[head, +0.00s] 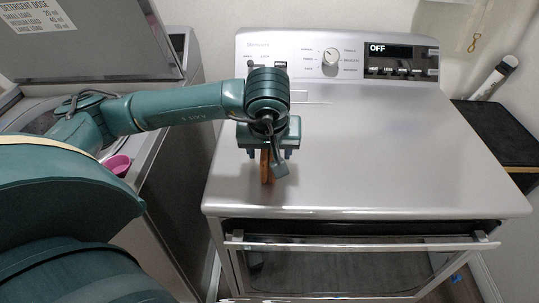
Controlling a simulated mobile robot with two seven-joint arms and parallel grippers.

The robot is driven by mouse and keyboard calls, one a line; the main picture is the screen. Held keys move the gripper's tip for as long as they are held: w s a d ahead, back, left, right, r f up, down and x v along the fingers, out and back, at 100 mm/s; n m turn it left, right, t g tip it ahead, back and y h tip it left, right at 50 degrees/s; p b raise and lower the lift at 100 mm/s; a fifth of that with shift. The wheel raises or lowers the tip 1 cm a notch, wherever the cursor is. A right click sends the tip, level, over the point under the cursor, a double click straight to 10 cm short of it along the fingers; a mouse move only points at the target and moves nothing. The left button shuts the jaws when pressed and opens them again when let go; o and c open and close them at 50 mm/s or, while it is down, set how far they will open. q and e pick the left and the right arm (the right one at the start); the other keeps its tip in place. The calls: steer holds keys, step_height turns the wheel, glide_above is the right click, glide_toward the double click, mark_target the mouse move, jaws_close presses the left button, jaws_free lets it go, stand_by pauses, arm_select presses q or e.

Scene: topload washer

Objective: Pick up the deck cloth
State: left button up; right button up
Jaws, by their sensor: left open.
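My left gripper (268,156) points down over the front left part of the silver machine's top (390,150). It is open. A narrow, upright orange-brown piece (265,172) shows between and below its fingers, close to the top surface. It appears to be the deck cloth, but the gripper hides much of it. I cannot tell whether the fingers touch it. My right gripper is not in view.
The silver machine's control panel (345,56) reads OFF. At left stands a washer with a raised lid (85,45) and a pink cup (118,165) on its edge. A black shelf (495,130) stands at right. The machine's top is otherwise clear.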

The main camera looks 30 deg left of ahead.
arm_select(q)
steer(key=shift+f, duration=0.15)
steer(key=shift+c, duration=0.3)
steer(key=c, duration=1)
steer(key=shift+r+p, duration=0.45)
step_height(320, 180, up, 10)
steer(key=shift+f+b, duration=0.15)
steer(key=shift+b, duration=0.3)
steer(key=o, duration=0.4)
steer(key=c, duration=0.3)
